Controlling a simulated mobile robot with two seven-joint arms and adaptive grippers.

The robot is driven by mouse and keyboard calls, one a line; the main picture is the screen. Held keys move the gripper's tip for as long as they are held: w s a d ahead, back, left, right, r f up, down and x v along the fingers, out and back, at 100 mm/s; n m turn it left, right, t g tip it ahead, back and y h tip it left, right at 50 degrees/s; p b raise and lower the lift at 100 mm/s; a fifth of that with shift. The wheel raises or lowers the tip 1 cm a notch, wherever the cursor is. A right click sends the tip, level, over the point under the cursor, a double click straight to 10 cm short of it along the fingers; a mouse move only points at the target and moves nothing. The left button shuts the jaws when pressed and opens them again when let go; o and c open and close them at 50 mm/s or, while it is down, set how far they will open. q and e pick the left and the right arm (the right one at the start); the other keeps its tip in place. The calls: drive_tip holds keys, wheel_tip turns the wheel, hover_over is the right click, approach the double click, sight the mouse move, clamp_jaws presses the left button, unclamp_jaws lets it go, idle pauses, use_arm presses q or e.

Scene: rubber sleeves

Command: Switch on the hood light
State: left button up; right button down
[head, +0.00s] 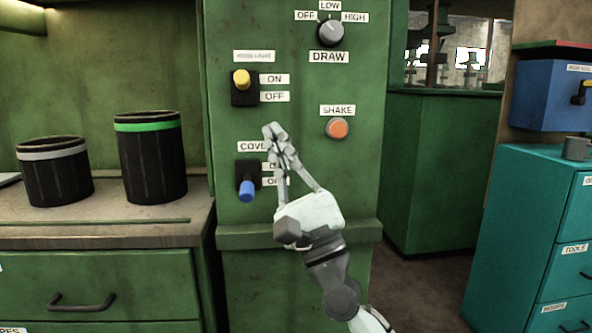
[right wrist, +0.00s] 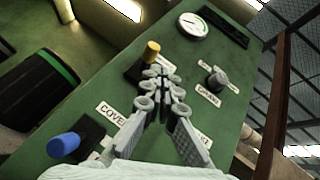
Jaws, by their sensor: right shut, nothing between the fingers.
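A switch with a yellow lever (head: 241,80) sits on the green panel, on a black base beside ON and OFF labels. Its lever is up, level with ON. The small label (head: 254,56) above it is hard to read. The yellow lever also shows in the right wrist view (right wrist: 152,50), just beyond my fingertips. My right gripper (head: 274,131) is shut and empty, in front of the panel below the yellow switch, apart from it in the head view. In the right wrist view its fingertips (right wrist: 160,72) overlap the switch's base. My left gripper is not in view.
A blue lever (head: 247,191) marked COVER points down, near OFF, partly beside my right fingers. An orange SHAKE button (head: 337,128) and a DRAW knob (head: 330,33) are on the same panel. Two dark bins (head: 152,160) (head: 54,172) stand on the left counter.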

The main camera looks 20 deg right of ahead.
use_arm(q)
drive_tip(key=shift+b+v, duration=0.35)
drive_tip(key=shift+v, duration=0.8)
use_arm(e)
drive_tip(key=shift+s+d+f, duration=0.1)
drive_tip(key=shift+s+f, duration=0.2)
drive_tip(key=shift+s, duration=0.4)
drive_tip(key=shift+s+d+f, duration=0.1)
drive_tip(key=shift+s+f, duration=0.25)
drive_tip(key=shift+s, duration=0.4)
drive_tip(key=shift+s+f, duration=0.3)
drive_tip(key=shift+s, duration=0.4)
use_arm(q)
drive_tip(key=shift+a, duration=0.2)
